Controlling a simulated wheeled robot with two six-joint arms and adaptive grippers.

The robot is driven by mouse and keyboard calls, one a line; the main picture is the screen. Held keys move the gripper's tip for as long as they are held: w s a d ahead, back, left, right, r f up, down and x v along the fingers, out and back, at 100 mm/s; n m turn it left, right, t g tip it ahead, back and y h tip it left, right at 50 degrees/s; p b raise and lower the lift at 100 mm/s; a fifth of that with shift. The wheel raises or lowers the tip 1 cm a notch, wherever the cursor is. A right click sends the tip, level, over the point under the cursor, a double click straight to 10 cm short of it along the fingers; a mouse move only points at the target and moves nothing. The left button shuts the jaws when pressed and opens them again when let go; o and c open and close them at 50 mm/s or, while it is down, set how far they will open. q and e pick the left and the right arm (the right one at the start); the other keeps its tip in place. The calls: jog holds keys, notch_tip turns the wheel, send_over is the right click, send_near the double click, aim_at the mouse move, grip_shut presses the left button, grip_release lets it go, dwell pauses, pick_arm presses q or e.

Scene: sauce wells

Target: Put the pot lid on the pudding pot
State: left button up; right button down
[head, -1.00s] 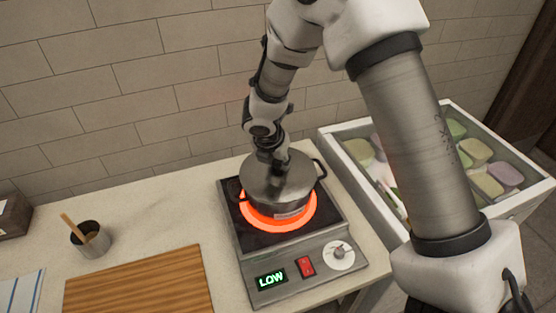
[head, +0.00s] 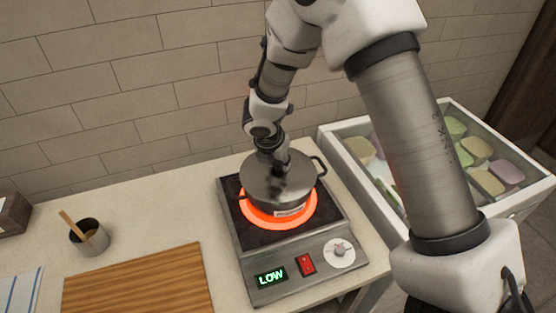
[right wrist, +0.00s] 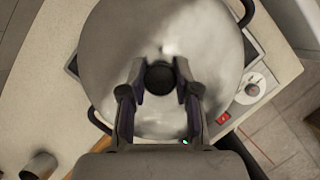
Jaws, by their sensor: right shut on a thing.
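The pot lid (head: 262,181) is a round grey metal disc with a dark knob. It lies over the mouth of the pudding pot (head: 291,209), which stands on the glowing burner; whether it is fully seated cannot be told. My right gripper (head: 283,183) is above the lid in the head view. In the right wrist view my right gripper (right wrist: 159,80) is shut on the lid's dark knob, and the lid (right wrist: 205,40) hides the pot's inside. The pot's dark side handles show past the lid. My left gripper is not in view.
The hot plate (head: 236,228) glows red and its display reads LOW. A wooden board (head: 140,285) and a metal cup with a wooden stick (head: 94,244) are to the left. A glass-topped case of tubs (head: 341,139) stands to the right.

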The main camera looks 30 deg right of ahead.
dwell(0.3)
jog(key=c, duration=0.8)
grip_release()
jog(key=shift+o, duration=0.2)
jog(key=v, duration=1.2)
jog(key=shift+d, duration=0.1)
